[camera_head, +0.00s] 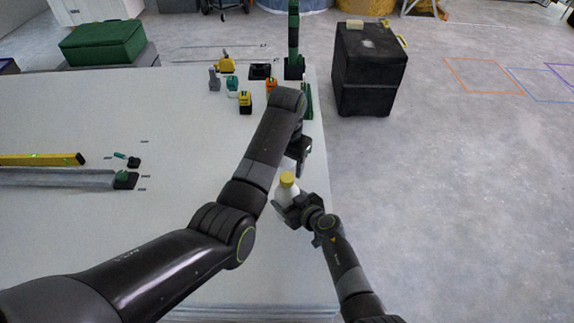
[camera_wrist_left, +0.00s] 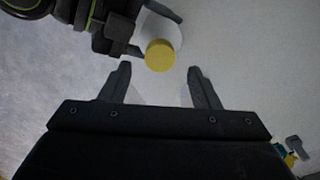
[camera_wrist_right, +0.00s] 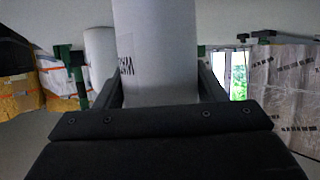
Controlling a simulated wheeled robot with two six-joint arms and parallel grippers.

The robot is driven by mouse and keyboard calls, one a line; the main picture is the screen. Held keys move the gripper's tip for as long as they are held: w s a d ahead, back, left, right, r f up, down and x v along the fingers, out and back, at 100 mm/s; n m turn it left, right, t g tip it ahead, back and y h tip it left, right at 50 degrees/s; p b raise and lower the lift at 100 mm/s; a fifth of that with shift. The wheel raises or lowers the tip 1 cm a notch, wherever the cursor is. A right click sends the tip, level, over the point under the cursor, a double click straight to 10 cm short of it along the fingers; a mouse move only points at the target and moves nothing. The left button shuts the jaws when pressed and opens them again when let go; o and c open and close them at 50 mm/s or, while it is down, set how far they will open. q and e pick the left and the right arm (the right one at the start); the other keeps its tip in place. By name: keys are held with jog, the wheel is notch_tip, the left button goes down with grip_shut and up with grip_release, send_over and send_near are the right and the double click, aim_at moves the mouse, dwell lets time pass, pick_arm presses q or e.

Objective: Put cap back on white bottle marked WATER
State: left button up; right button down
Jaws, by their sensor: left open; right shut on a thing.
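My right gripper (camera_head: 293,212) is shut on the white bottle (camera_head: 286,194) and holds it roughly upright near the table's right edge. Dark lettering, partly hidden, shows on the bottle (camera_wrist_right: 155,45) in the right wrist view. A yellow cap (camera_head: 287,179) is at the bottle's top; I cannot tell if it is screwed down. My left gripper (camera_head: 303,150) is open above the bottle. In the left wrist view the cap (camera_wrist_left: 160,55) lies just beyond and between the open fingertips, with nothing between the fingers.
The pale table (camera_head: 120,225) has small tools, including a yellow and black one (camera_head: 245,102), at its far right. A yellow level (camera_head: 40,159) lies at the left. A black case (camera_head: 368,70) stands on the floor beyond the right edge. The table's middle is mostly clear.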

aim_at(287, 177)
pick_arm(q)
jog(key=shift+r+n, duration=0.9)
jog(key=shift+r, duration=0.85)
jog(key=shift+c, duration=0.5)
jog(key=shift+f, duration=4.05)
jog(key=c, duration=1)
